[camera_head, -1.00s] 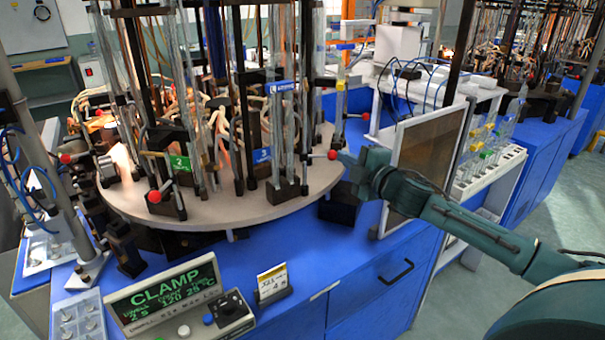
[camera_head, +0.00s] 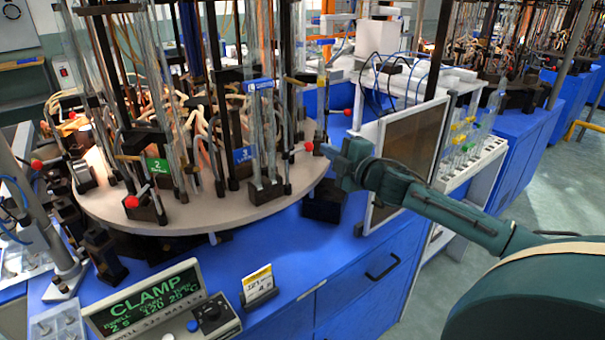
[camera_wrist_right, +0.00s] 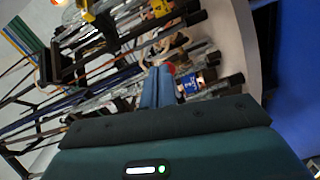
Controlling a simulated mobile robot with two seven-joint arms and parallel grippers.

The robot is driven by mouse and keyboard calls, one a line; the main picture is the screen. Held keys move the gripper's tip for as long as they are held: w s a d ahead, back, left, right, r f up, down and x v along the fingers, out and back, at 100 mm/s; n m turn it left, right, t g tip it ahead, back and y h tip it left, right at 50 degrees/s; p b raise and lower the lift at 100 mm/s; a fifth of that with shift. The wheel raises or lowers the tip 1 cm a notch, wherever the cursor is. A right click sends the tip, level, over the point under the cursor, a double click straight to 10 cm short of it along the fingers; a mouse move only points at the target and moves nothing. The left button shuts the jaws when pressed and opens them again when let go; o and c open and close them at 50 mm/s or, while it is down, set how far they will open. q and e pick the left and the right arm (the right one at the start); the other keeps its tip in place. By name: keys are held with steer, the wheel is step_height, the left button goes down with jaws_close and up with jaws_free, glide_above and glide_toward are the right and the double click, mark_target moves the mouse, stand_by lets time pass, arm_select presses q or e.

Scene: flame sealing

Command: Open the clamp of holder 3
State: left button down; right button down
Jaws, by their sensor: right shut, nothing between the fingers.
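Holder 3, with its blue number tag (camera_head: 243,154), stands at the right front of the round turntable and carries upright glass tubes. Its clamp lever ends in a red ball knob (camera_head: 309,146), pointing right toward my arm. My right gripper (camera_head: 326,149) is shut and empty, its tips just right of the knob. Whether they touch it I cannot tell. In the right wrist view the blue fingers (camera_wrist_right: 158,86) are together, with a red spot at their tips and the blue tag (camera_wrist_right: 188,84) beside them. My left gripper is not in view.
The round turntable (camera_head: 190,217) bears holder 2 with a green tag (camera_head: 158,165) and other red-knobbed levers. A display box reading CLAMP (camera_head: 146,299) stands front left. A framed panel (camera_head: 408,142) is close behind my right arm.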

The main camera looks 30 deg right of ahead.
steer(key=s, duration=1.3)
steer(key=shift+d+r, duration=0.25)
steer(key=shift+r, duration=0.05)
stand_by(0.5)
steer(key=s+a+f+m+g, duration=0.1)
steer(key=s+a+f+m, duration=0.2)
steer(key=f, duration=0.4)
steer(key=s+a+f+m+g, duration=0.2)
steer(key=s+a+f+m, duration=0.1)
steer(key=f, duration=0.4)
steer(key=s+a+f+m+g, duration=0.1)
steer(key=s+a+f+m, duration=0.15)
steer(key=f, duration=0.55)
steer(key=s+a+f+m+g+y, duration=0.1)
steer(key=s+a+f+m, duration=0.1)
steer(key=a, duration=0.8)
steer(key=s+a+f+m+g+y, duration=0.1)
steer(key=a+f, duration=0.4)
steer(key=a, duration=0.6)
steer(key=s+m, duration=0.1)
steer(key=s, duration=0.1)
steer(key=shift+s+a+m+g+y, duration=0.2)
steer(key=shift+s+m+g+y, duration=0.15)
steer(key=shift+s+g+y, duration=0.05)
